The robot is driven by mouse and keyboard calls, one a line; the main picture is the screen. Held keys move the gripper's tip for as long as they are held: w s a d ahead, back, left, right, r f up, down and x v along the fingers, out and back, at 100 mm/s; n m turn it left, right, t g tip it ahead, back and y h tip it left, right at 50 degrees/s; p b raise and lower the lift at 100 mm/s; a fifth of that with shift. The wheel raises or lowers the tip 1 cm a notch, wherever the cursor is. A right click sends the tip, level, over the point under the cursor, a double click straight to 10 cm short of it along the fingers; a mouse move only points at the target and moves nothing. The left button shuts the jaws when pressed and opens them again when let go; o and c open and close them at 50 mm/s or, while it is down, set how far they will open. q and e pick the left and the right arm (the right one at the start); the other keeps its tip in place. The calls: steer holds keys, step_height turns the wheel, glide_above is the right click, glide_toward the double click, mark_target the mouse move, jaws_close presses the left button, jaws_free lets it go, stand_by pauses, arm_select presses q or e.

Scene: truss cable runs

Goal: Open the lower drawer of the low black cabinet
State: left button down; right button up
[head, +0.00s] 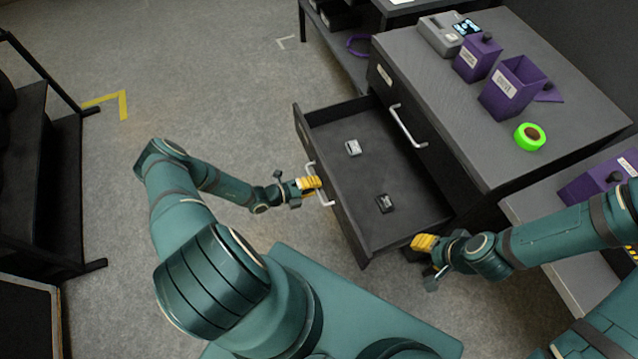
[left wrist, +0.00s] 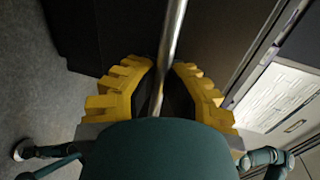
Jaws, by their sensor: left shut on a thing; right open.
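The low black cabinet (head: 480,160) stands at the upper right. Its lower drawer (head: 340,215) is pulled well out, and its inside is in view. My left gripper (head: 312,184) is at the drawer's front, shut on the drawer's metal handle (head: 329,200). In the left wrist view the handle (left wrist: 172,45) runs as a bar between the yellow fingers (left wrist: 163,85). The upper drawer is shut, with its own handle (head: 407,126) free. My right gripper (head: 424,243) is open, close to the near corner of the open drawer; I cannot tell if it touches.
Two small items, a grey one (head: 353,147) and a black one (head: 383,203), lie in the drawer. On the cabinet top are purple bins (head: 512,90), a green tape roll (head: 529,137) and a grey device (head: 440,36). The floor (head: 225,90) left of the drawer is clear.

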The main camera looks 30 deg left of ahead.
arm_select(q)
steer(key=shift+s+a, duration=0.15)
steer(key=shift+a, duration=0.05)
steer(key=c, duration=1)
jaws_free()
steer(key=shift+s, duration=0.1)
steer(key=v, duration=1.2)
